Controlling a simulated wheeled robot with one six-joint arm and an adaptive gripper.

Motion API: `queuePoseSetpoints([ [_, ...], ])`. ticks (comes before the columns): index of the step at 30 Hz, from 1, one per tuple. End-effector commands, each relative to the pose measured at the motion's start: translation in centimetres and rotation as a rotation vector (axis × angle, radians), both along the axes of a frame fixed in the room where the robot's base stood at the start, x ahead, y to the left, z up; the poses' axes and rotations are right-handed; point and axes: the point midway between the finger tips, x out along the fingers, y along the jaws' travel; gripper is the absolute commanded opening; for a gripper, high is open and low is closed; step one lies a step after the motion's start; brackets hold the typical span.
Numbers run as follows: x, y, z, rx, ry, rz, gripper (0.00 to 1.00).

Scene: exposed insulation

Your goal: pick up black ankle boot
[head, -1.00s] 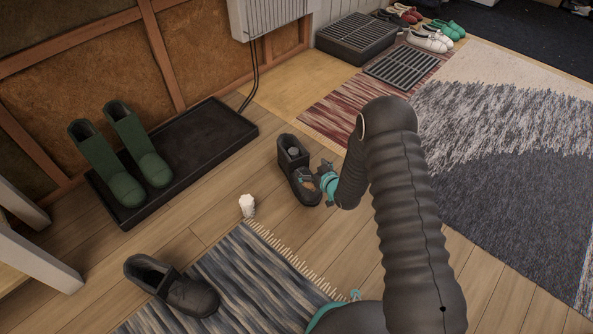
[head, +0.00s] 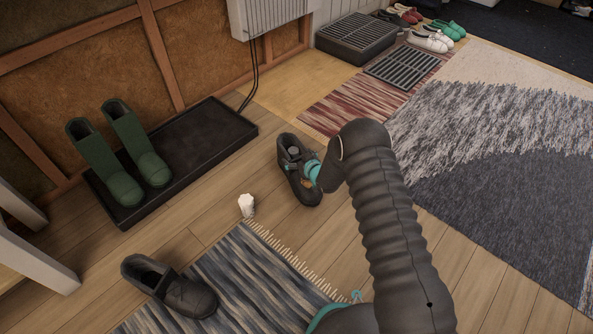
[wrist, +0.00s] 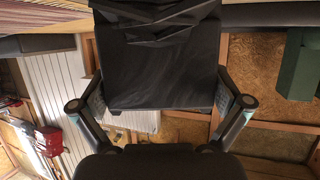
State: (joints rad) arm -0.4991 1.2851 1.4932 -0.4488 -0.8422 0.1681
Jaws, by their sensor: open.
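The black ankle boot (head: 287,149) stands on the wooden floor in the middle of the head view, beyond the fringed striped rug. My gripper (head: 301,170) is at its right side, overlapping it in the picture, and partly hides it. In the wrist view, a large dark surface that appears to be the boot (wrist: 165,72) fills the space between the two spread fingers of my gripper (wrist: 160,92). The gripper is open. I cannot tell whether the fingers touch the boot.
A second black shoe (head: 172,288) lies at the striped rug's (head: 235,275) left edge. A small white object (head: 247,205) is left of the boot. Green boots (head: 137,155) stand in a black tray (head: 215,140) against the wall. Floor between tray and boot is clear.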

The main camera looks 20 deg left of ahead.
Motion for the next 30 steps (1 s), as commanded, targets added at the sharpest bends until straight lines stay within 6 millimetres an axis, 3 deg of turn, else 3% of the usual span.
queuePoseSetpoints([
  [5,0.0,0.0,0.0,0.0,0.0,0.0,1.0],
  [12,0.0,0.0,0.1,0.001,-0.001,0.0,0.42],
  [15,0.1,0.1,0.2,0.002,-0.003,0.0,0.23],
  [23,0.1,0.1,0.5,0.003,-0.004,0.0,0.23],
  [30,0.1,0.1,2.5,0.003,-0.005,0.001,0.23],
])
